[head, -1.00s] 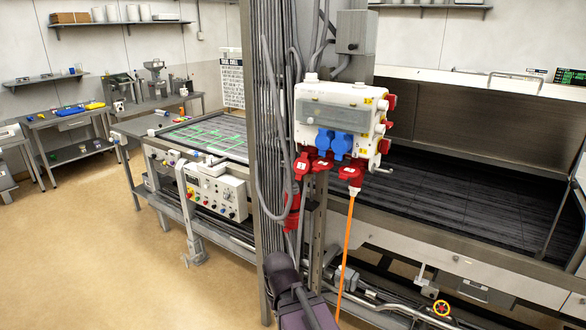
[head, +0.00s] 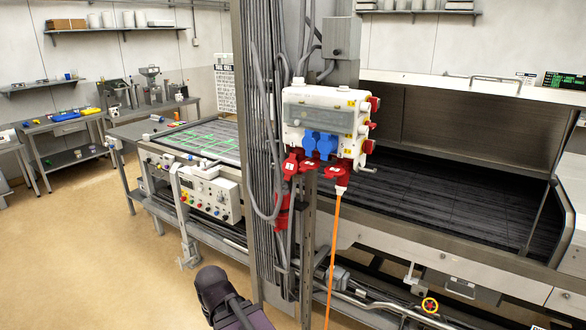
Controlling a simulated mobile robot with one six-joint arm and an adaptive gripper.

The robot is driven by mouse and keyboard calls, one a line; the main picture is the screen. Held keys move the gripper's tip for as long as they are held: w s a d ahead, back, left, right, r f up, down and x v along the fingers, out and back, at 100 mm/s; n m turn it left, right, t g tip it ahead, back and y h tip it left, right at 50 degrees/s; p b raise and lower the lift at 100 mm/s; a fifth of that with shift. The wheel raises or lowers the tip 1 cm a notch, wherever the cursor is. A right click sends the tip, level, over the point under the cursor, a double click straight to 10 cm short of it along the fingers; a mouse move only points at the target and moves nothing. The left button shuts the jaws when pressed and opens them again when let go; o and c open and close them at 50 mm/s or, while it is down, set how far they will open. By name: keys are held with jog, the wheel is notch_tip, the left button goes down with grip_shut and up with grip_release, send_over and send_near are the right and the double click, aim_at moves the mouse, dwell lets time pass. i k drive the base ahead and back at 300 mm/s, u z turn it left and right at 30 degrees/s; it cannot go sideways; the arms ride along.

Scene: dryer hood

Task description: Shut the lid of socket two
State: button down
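The socket box (head: 305,114) is white with a grey window and hangs on the column in the middle of the head view. Two blue socket lids (head: 309,144) sit on its front. Red sockets with small white labels (head: 290,166) hang along its lower edge, and more red ones are on its right side. An orange cable (head: 333,250) hangs from the right-hand lower red socket (head: 342,176). The labels are too small to read surely, so I cannot tell which is socket two or how its lid stands. My gripper is not visible; only a dark arm link of mine shows at the bottom.
A grey column with thick cables (head: 255,120) stands left of the box. A control panel with knobs (head: 209,194) and a bench with green markings lie further left. A dark-floored hood (head: 440,190) is at right. Open floor lies left.

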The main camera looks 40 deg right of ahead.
aim_at(313, 164)
jog(key=u, duration=0.1)
jog(key=k, duration=1.3)
jog(key=z, duration=1.1)
jog(key=i, duration=1)
